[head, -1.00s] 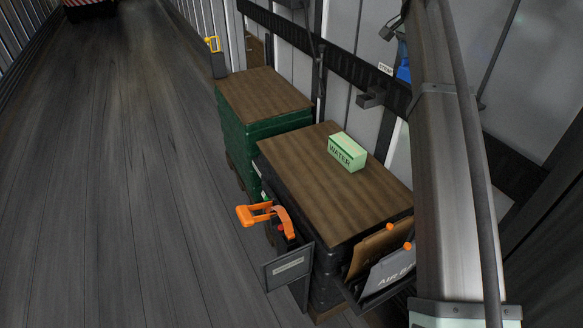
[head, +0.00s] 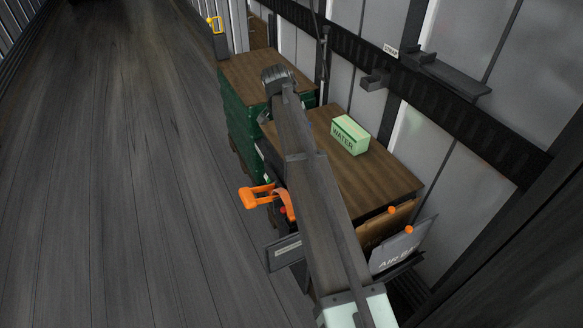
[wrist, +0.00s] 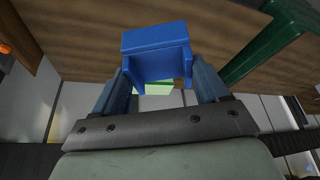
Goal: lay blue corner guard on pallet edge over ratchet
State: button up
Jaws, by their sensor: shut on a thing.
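The blue corner guard (wrist: 156,42) is held between the two fingers of my gripper (wrist: 160,82), seen in the wrist view. The guard is apart from the brown board surface behind it. In the head view my arm reaches over the near load; the gripper and guard are hidden there. The near load has a brown top (head: 385,183). An orange handle with an orange strap, seemingly the ratchet (head: 258,196), sticks out at its left side. My arm covers part of that left edge.
A pale green WATER box (head: 349,135) stands on the near top. A green-sided load (head: 240,125) stands behind. Folders and an AIR BAG sleeve (head: 400,250) are at the front right. A dark wall shelf (head: 450,75) is bare. The floor at left is clear.

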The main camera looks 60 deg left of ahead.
jog(key=a+f+m, duration=0.1)
jog(key=f, duration=0.4)
jog(key=a+f+m+h, duration=0.1)
jog(key=f+m, duration=0.1)
jog(key=f, duration=0.3)
jog(key=a+f+m+h, duration=0.1)
jog(key=a+f+m, duration=0.1)
jog(key=f, duration=0.3)
jog(key=shift+a+f, duration=0.1)
jog(key=shift+f, duration=0.1)
jog(key=shift+f, duration=0.65)
jog(key=o, duration=1.1)
jog(key=shift+c, duration=0.2)
jog(key=shift+r, duration=0.6)
jog(key=v, duration=1.2)
